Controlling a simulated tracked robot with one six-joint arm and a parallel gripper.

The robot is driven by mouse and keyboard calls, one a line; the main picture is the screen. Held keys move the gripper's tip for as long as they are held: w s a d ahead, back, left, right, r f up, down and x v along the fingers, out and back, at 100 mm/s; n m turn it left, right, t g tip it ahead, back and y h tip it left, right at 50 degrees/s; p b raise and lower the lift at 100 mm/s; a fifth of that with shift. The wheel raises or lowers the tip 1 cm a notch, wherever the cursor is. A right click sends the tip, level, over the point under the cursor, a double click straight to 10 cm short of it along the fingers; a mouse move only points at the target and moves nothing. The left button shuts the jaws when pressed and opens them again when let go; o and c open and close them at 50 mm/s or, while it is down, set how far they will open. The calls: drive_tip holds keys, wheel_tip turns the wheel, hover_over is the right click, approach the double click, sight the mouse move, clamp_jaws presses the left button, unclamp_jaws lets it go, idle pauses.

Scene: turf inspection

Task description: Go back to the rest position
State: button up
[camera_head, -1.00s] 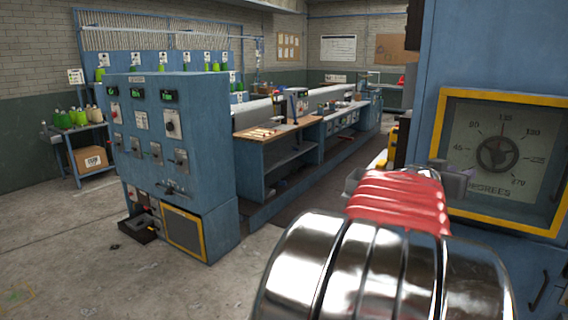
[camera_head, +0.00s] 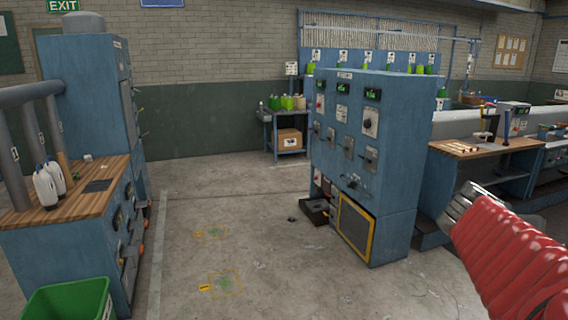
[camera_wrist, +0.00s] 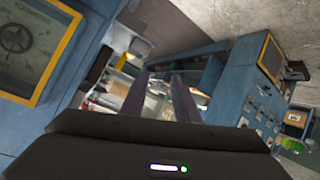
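My gripper (camera_wrist: 163,77) shows in the wrist view as two dark fingers with a gap between them. It is open, and I see nothing held between the fingers. The fingers point toward a cluttered workbench in the distance. In the head view my arm, with its red ribbed sleeve, reaches in from the lower right. The gripper's fingers cannot be made out there.
A blue control cabinet (camera_head: 392,135) stands right of centre. A wood-topped bench (camera_head: 90,200) and green bin (camera_head: 70,302) are at left. A workbench (camera_head: 480,147) is behind my arm. Open concrete floor lies between. The wrist view shows a dial panel (camera_wrist: 30,40).

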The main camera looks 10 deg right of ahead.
drive_tip(key=w+a+f+n+t+y, duration=0.1)
drive_tip(key=a+f+n+y, duration=0.15)
drive_tip(key=a, duration=0.65)
drive_tip(key=w+a+f+n+t+y, duration=0.15)
drive_tip(key=a+f, duration=0.25)
drive_tip(key=a, duration=0.5)
drive_tip(key=s+a+f+n+y, duration=0.2)
drive_tip(key=a, duration=0.5)
drive_tip(key=s+a+f+n+y, duration=0.2)
drive_tip(key=a+f+y, duration=0.1)
drive_tip(key=a, duration=0.4)
drive_tip(key=s+a+f+n+y, duration=0.2)
drive_tip(key=a+f, duration=0.1)
drive_tip(key=a, duration=0.5)
drive_tip(key=shift+s+f+y, duration=0.2)
drive_tip(key=shift+s+y, duration=0.15)
drive_tip(key=shift+y, duration=0.05)
drive_tip(key=shift+d+g, duration=0.15)
drive_tip(key=shift+g, duration=0.1)
